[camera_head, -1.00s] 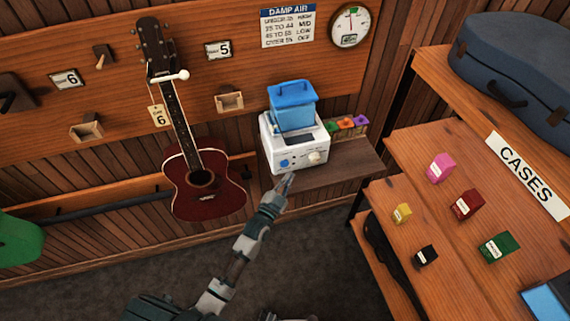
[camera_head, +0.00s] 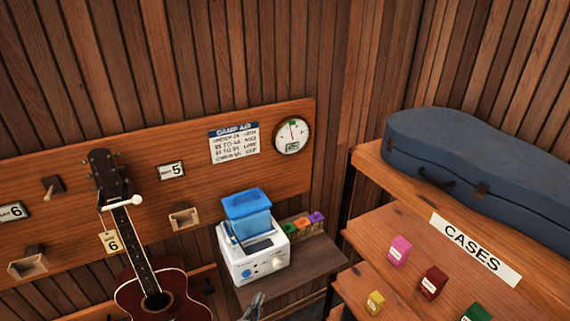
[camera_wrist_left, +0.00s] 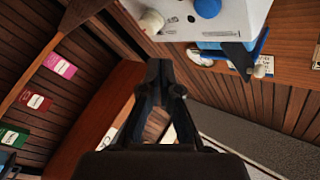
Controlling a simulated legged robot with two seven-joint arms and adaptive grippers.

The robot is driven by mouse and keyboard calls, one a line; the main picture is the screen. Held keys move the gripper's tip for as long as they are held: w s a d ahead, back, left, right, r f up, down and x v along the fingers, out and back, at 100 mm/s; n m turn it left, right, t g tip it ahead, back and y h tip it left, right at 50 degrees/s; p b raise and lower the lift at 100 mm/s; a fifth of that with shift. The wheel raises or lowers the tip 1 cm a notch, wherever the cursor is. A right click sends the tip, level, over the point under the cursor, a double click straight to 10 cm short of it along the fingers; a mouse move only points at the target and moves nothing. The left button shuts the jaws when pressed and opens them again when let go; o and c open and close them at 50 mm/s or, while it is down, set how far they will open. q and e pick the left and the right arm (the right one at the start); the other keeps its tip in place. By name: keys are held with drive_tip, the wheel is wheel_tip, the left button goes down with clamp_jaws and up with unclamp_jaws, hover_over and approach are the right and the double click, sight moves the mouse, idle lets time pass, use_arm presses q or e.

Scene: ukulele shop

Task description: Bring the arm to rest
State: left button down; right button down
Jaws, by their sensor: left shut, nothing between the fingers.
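My left gripper (camera_head: 254,303) shows at the bottom edge of the head view, just in front of the white machine (camera_head: 243,270) and apart from it as far as I can see. Its fingers are together and empty; the left wrist view also shows the gripper (camera_wrist_left: 160,66). The machine stands on a wooden side shelf, with a blue tank (camera_head: 247,216) on top. Its blue button (camera_wrist_left: 207,8) and pale knob (camera_wrist_left: 152,21) show in the left wrist view. Most of my left arm is below the head view. My right gripper is not in view.
A dark red ukulele (camera_head: 160,300) hangs on the wall board at left. Small coloured boxes (camera_head: 399,250) stand on the shelves at right, below a blue case (camera_head: 480,165). Coloured items (camera_head: 304,224) sit behind the machine. A round dial (camera_head: 291,135) hangs above.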

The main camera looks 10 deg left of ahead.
use_arm(q)
drive_tip(key=s+f+n+g, duration=0.3)
drive_tip(key=s+f+g, duration=0.55)
drive_tip(key=s, duration=0.45)
drive_tip(key=s+a+f+n+g+y, duration=0.1)
drive_tip(key=s+a+n+g+y, duration=0.2)
drive_tip(key=s, duration=0.6)
drive_tip(key=s+a+f+n+g+y, duration=0.15)
drive_tip(key=s+a+g, duration=0.25)
drive_tip(key=s, duration=0.4)
drive_tip(key=s+f+g, duration=0.1)
drive_tip(key=s+f, duration=0.1)
drive_tip(key=f, duration=1.2)
drive_tip(key=s+f+g, duration=0.1)
drive_tip(key=s+f, duration=0.1)
drive_tip(key=f, duration=1.3)
drive_tip(key=s+a+f, duration=0.2)
drive_tip(key=s+f, duration=1.1)
drive_tip(key=s, duration=0.2)
drive_tip(key=shift+s+a+f+g+h, duration=0.15)
drive_tip(key=shift+s+a+g+h, duration=0.1)
drive_tip(key=shift+s+g+h, duration=0.15)
